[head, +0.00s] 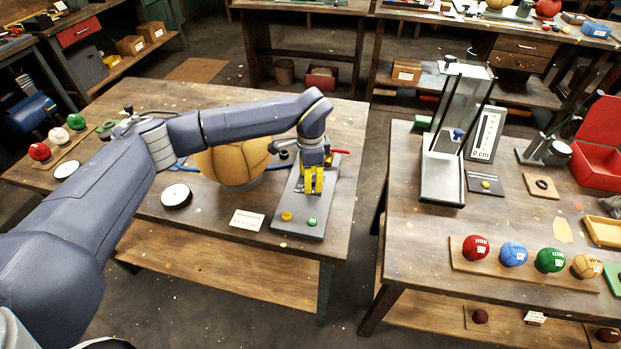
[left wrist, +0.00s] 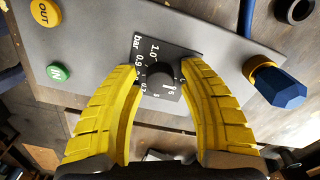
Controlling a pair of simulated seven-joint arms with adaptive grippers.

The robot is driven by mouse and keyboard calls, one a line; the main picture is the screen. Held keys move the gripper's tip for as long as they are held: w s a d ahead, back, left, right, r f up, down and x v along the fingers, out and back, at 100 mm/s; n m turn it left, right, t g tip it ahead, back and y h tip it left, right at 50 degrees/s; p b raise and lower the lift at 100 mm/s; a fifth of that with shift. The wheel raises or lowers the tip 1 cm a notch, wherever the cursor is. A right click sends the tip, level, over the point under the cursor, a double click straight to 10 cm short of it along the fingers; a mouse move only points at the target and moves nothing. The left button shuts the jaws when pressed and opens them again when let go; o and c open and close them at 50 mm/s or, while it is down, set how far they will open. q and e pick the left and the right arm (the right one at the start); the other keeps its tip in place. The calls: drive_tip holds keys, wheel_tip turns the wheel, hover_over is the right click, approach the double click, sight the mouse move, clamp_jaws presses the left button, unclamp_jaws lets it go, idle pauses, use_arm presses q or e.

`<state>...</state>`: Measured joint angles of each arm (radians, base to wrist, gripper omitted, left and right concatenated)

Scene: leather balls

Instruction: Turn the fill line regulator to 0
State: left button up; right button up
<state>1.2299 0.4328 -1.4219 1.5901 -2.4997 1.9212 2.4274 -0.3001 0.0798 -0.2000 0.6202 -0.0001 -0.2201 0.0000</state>
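The fill line regulator, a dark round knob (left wrist: 160,80) on a black dial plate marked "bar", sits on a grey panel in the left wrist view. Figures such as 1.0 and 0.9 ring it; the smaller figures and the exact setting are hard to read. My left gripper (left wrist: 159,68) has its yellow fingers apart, one on each side of the knob, with visible gaps; I see no contact. In the head view the left gripper (head: 312,186) points down over the grey panel (head: 298,205) and hides the knob. My right gripper is not in view.
A yellow OUT button (left wrist: 46,12) and a green IN button (left wrist: 58,72) are on the panel. A blue handle (left wrist: 276,88) stands close by the right finger. A tan leather ball (head: 232,165) lies left of the panel. The table's front edge is near.

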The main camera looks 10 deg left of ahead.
use_arm(q)
drive_tip(key=shift+o, duration=0.9)
wheel_tip(320, 180, up, 12)
idle(0.4)
